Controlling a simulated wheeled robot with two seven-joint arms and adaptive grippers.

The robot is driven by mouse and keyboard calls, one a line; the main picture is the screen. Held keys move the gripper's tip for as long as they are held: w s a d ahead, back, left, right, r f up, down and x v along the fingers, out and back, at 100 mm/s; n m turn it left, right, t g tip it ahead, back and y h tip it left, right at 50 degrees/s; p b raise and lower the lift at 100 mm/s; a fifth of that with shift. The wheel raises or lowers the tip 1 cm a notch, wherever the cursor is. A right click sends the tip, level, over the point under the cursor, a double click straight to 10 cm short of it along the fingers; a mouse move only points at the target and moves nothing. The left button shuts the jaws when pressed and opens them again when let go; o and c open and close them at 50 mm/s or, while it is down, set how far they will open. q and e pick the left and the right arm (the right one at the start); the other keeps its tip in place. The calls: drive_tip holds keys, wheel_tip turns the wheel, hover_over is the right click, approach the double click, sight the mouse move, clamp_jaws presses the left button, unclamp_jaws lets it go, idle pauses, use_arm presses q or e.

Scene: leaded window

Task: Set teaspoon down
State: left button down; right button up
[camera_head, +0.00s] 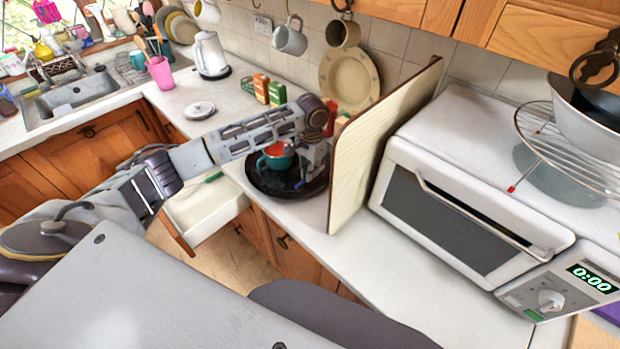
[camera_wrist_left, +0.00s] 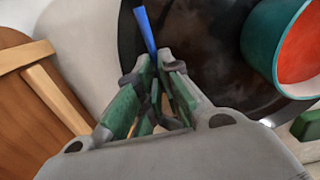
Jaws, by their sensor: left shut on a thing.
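My left gripper (camera_head: 316,160) is over the right part of a round dark tray (camera_head: 262,183) on the counter. In the left wrist view, its fingers (camera_wrist_left: 160,68) are closed on a thin blue piece (camera_wrist_left: 146,28), which looks like part of the teaspoon. The rest of the teaspoon is hidden by the fingers, and I cannot tell whether it touches the tray. A teal cup with a red inside (camera_head: 274,158) stands on the tray beside the gripper; it also shows at the right of the left wrist view (camera_wrist_left: 262,35). My right gripper is out of view.
Small bottles (camera_head: 277,94) stand behind the arm. An open drawer (camera_head: 208,213) is below left. Counter left of the tray is mostly clear.

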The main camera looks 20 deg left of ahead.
sight(310, 185)
use_arm(q)
drive_tip(key=shift+f, duration=1.9)
drive_tip(key=c, duration=1.9)
unclamp_jaws()
drive_tip(key=shift+f, duration=0.1)
drive_tip(key=shift+o, duration=0.2)
